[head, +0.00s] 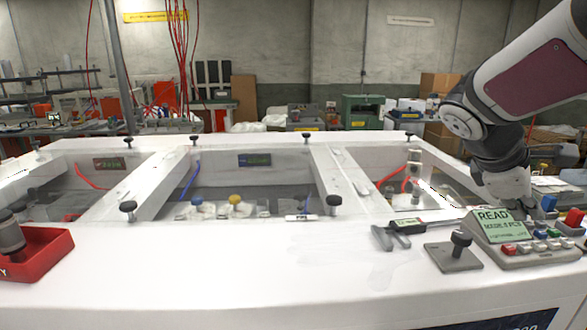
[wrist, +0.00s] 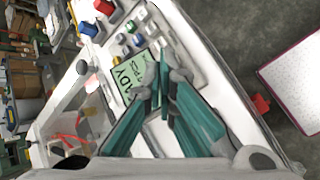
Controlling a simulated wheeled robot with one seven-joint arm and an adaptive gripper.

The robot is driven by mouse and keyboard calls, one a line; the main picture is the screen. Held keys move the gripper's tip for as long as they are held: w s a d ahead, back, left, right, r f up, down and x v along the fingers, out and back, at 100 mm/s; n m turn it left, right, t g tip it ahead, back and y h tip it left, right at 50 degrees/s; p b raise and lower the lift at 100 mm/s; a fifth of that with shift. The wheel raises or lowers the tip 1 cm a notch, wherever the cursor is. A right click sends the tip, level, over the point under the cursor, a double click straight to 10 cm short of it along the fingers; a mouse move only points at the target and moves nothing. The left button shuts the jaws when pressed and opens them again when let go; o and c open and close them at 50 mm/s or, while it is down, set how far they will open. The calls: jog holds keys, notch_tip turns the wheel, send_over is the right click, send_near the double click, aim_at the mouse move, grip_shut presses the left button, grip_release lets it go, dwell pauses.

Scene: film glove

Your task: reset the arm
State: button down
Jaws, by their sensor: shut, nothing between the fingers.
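My arm (head: 500,135) reaches down from the upper right in the head view, its lower end close to the control box (head: 515,232) at the table's right end. My gripper (wrist: 164,84) shows in the wrist view with teal fingers, shut and empty. Its tips are over or just in front of the box's green display (wrist: 132,75); I cannot tell whether they touch. In the head view the fingers are mostly hidden behind the box.
A caliper (head: 400,232) and a grey block with a black knob (head: 457,250) lie left of the box. A red tray (head: 45,255) stands at far left. Recessed bays with black posts (head: 128,207) fill the table's back. The white front surface (head: 230,270) is clear.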

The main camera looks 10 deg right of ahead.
jog(key=s+a+f+m+t+y, duration=0.1)
jog(key=s+a+m+y, duration=0.2)
jog(key=a, duration=0.5)
jog(key=s+a+f+m+t+y, duration=0.1)
jog(key=s+a+m+t+y, duration=0.1)
jog(key=a, duration=0.7)
jog(key=s+a+f+m+t+y, duration=0.1)
jog(key=s+a+m+t+y, duration=0.1)
jog(key=a, duration=0.6)
jog(key=s+m+y, duration=0.1)
jog(key=s+m, duration=0.1)
jog(key=s, duration=0.1)
jog(key=shift+s+a+y, duration=0.15)
jog(key=shift+s+y, duration=0.25)
